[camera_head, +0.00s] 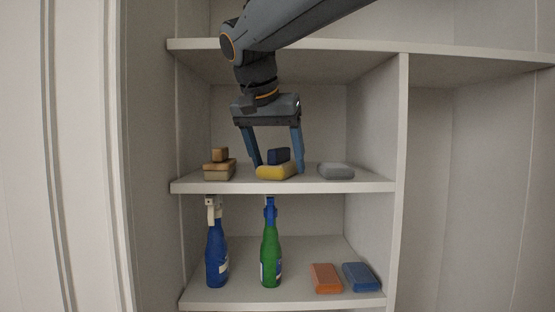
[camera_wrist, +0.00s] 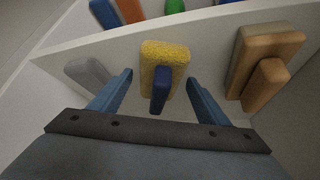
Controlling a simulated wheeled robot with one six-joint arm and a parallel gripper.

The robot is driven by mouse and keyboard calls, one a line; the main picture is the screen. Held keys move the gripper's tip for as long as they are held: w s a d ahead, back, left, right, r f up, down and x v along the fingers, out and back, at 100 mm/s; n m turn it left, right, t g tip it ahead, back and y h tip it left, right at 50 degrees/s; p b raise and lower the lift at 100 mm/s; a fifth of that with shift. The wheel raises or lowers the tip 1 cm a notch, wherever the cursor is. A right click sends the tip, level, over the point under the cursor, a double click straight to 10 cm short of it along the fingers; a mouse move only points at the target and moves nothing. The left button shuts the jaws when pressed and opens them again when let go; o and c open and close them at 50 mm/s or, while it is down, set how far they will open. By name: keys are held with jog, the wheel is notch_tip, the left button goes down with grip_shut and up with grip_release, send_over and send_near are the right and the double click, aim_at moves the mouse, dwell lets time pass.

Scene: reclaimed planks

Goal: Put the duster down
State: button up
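The duster is most likely the yellow block (camera_head: 276,172) with a dark blue grip (camera_head: 279,155) on top. It rests on the middle shelf, close to the front edge. In the wrist view its yellow pad (camera_wrist: 165,55) and blue grip (camera_wrist: 160,92) show between my fingers. My gripper (camera_head: 279,168) is open, one finger on each side of the blue grip. It also shows in the wrist view (camera_wrist: 160,78), with a gap between the grip and each finger. Nothing is held.
A tan block with a brown grip (camera_head: 219,168) stands left on the shelf (camera_head: 350,187), a grey block (camera_head: 336,171) right. Below are a blue bottle (camera_head: 217,258), a green bottle (camera_head: 270,258), an orange block (camera_head: 325,278) and a blue block (camera_head: 360,276). Another shelf lies above.

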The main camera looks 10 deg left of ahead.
jog(key=shift+r, duration=0.2)
jog(key=b+v, duration=0.2)
jog(key=v, duration=1)
